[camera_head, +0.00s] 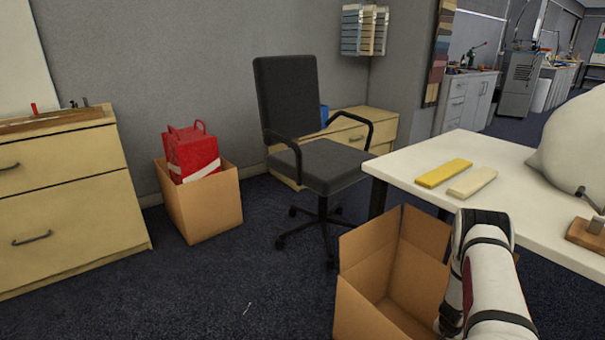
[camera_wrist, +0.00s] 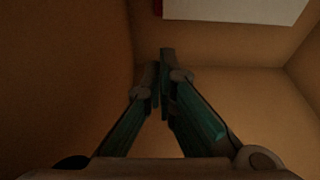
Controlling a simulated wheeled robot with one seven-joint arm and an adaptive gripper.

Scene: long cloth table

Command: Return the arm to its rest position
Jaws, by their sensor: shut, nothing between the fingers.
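My arm (camera_head: 488,275) reaches down at the lower right of the head view, beside and partly in front of an open cardboard box (camera_head: 365,308). My gripper is hidden in the head view. In the wrist view my gripper (camera_wrist: 163,78) has its fingers together and holds nothing. Brown cardboard-like walls (camera_wrist: 60,70) surround it there, so it appears to be inside the box. A flat white thing (camera_wrist: 235,8) with a small red spot beside it shows at the top edge of the wrist view; I cannot tell what it is.
A white table (camera_head: 425,165) at the right bears a yellow bar (camera_head: 444,173), a cream bar (camera_head: 472,182) and a large pale rounded object (camera_head: 575,145). An office chair (camera_head: 322,165) stands behind the box. Another box (camera_head: 205,210) holds a red bag. Dark floor left of my box is clear.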

